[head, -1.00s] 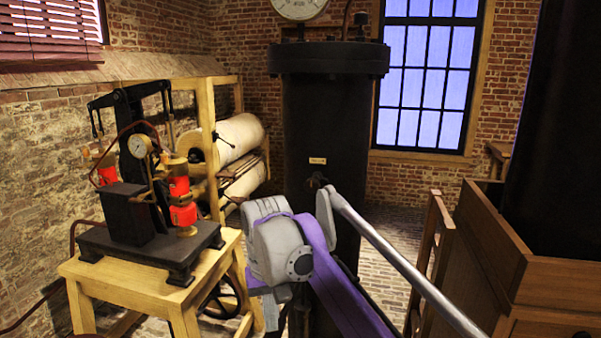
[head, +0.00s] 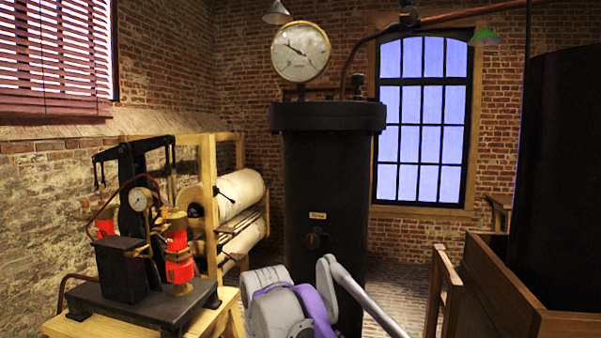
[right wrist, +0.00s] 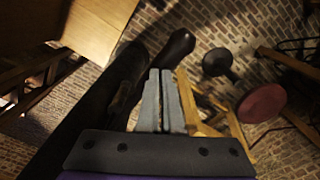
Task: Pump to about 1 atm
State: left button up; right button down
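The pump (head: 148,225) stands on a wooden stand (head: 228,312) at the left of the head view, with red cylinders (head: 178,255), a black rocking beam (head: 133,158) and a small dial (head: 140,199). A large pressure gauge (head: 300,51) sits above the black tank (head: 325,180). Its needle appears to point to the upper left; its figures are too small to read. My right gripper (right wrist: 161,100) shows in the right wrist view with its fingers together and nothing visible between them, over the brick floor. My left gripper is not in view.
A wooden frame with pale rolls (head: 240,192) stands behind the pump. A wooden box (head: 490,285) holds a dark column at the right. In the wrist view, a round red seat (right wrist: 262,103) and wooden legs stand close to the right gripper.

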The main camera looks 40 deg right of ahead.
pick_arm(q)
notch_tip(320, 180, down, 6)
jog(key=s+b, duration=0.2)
jog(key=b, duration=0.2)
pick_arm(e)
notch_tip(320, 180, down, 10)
jog(key=r, duration=0.1)
jog(key=r+p, duration=0.3)
jog(key=r, duration=0.3)
jog(key=r+p, duration=0.3)
jog(key=r, duration=0.4)
jog(key=shift+w+p, duration=0.2)
jog(key=shift+p, duration=0.2)
jog(key=shift+w+r, duration=0.15)
jog(key=shift+r, duration=0.3)
jog(key=shift+s+r, duration=0.15)
jog(key=shift+s, duration=0.3)
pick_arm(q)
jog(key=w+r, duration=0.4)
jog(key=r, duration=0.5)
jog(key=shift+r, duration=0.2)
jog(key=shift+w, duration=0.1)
pick_arm(e)
jog(key=shift+w, duration=0.2)
jog(key=shift+r, duration=1.95)
